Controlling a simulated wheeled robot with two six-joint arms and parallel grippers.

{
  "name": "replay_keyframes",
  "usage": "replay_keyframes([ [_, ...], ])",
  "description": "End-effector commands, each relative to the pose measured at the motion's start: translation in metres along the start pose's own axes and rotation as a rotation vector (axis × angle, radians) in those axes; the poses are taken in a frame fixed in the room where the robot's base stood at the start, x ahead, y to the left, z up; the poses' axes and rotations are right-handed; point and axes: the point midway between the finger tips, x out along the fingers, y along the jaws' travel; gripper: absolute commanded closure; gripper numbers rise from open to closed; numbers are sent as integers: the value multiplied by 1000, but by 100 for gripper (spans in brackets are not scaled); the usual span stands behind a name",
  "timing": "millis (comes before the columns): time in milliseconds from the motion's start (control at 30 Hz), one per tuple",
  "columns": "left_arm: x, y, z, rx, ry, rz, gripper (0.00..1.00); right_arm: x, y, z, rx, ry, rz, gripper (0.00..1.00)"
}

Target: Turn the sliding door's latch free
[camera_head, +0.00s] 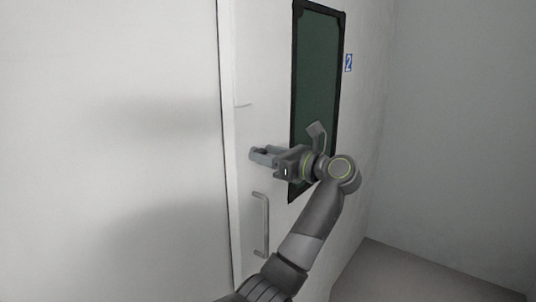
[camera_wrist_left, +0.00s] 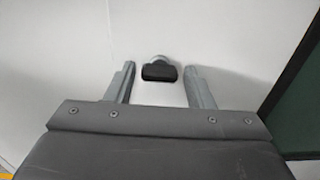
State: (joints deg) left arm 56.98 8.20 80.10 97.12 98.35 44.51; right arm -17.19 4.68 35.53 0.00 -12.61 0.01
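The white sliding door (camera_head: 262,118) has a dark green window panel (camera_head: 318,75). Its latch (camera_wrist_left: 158,70), a black knob with a grey round base, sits between the two fingers of my left gripper (camera_wrist_left: 159,84) in the left wrist view. The fingers are spread, with a gap on both sides of the knob. In the head view my left gripper (camera_head: 262,153) reaches the door above the handle, and the latch (camera_head: 263,150) is mostly hidden by the fingers. A vertical grey bar handle (camera_head: 261,224) is below it. My right gripper is not in view.
A blue sign with a 2 (camera_head: 348,63) is right of the window. A blank white wall (camera_head: 110,130) is at the left and a grey wall (camera_head: 465,130) at the right. Grey floor (camera_head: 405,275) shows at the lower right.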

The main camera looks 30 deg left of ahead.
Motion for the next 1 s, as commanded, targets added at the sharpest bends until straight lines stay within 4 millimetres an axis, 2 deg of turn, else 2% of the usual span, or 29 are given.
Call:
replay_keyframes([
  [33, 0, 0, 0, 0, 0, 0, 59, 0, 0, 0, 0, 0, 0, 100],
  [200, 0, 0, 0, 0, 0, 0, 81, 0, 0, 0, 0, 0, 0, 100],
  [267, 0, 0, 0, 0, 0, 0, 86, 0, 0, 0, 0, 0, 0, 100],
  [667, 0, 0, 1, 88, 0, -1, 86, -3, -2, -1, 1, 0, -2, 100],
  [1000, 0, -2, 2, 365, 0, -1, 86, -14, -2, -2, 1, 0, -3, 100],
])
